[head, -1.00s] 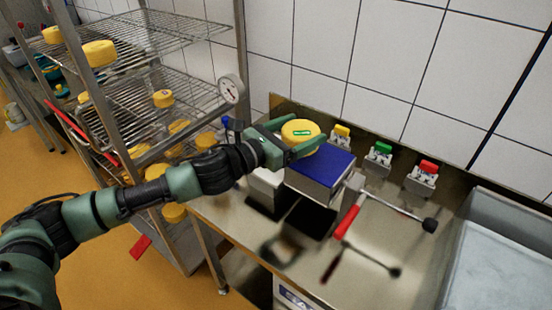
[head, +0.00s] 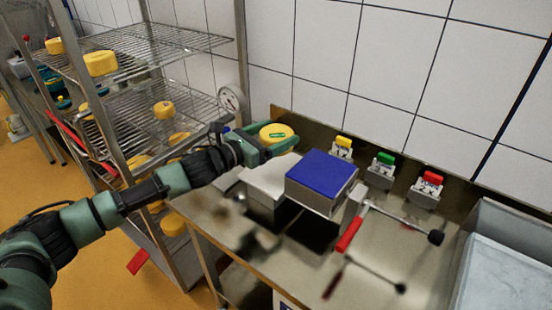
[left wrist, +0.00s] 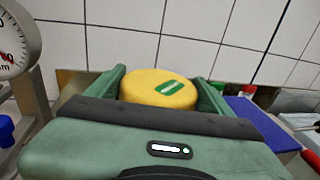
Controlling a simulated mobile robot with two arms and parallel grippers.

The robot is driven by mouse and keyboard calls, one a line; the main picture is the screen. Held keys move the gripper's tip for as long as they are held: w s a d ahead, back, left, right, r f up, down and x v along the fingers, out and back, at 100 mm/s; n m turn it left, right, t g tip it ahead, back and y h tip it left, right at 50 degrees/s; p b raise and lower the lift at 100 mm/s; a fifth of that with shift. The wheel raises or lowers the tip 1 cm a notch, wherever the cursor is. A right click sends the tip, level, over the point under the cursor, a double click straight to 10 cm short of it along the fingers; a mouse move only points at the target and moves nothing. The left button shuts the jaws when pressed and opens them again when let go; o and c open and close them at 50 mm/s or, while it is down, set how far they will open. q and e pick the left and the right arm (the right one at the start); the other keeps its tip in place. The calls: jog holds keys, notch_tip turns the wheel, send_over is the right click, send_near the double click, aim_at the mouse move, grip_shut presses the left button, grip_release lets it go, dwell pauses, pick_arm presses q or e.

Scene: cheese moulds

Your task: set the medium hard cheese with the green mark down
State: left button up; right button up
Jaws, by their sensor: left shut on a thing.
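The yellow round cheese with the green mark (head: 277,132) is in my left gripper (head: 279,141), above the back left of the steel table. The left wrist view also shows the cheese (left wrist: 158,90), flat with its green mark on top, between the two green fingers. My left gripper is shut on it. The cheese's underside is hidden, so I cannot tell whether it touches anything. The block with the blue top (head: 321,169) is to the right of the gripper. A pale, flat-topped block (head: 268,178) is just in front of it. My right gripper is not in view.
A wire rack (head: 150,42) with several yellow cheeses stands at the left. A dial gauge (head: 231,97) is close behind my forearm. Yellow, green (head: 383,159) and red-topped devices line the wall. A red-handled lever (head: 351,232) and a sink (head: 505,270) are at the right.

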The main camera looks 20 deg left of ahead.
pick_arm(q)
notch_tip(320, 180, down, 3)
notch_tip(320, 180, down, 4)
jog(key=shift+r, duration=0.25)
jog(key=shift+f, duration=0.4)
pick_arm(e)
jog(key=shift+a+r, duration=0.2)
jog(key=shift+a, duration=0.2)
pick_arm(q)
jog(key=shift+f, duration=0.1)
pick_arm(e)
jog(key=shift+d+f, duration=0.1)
pick_arm(q)
jog(key=o, duration=1.3)
jog(key=shift+c, duration=0.2)
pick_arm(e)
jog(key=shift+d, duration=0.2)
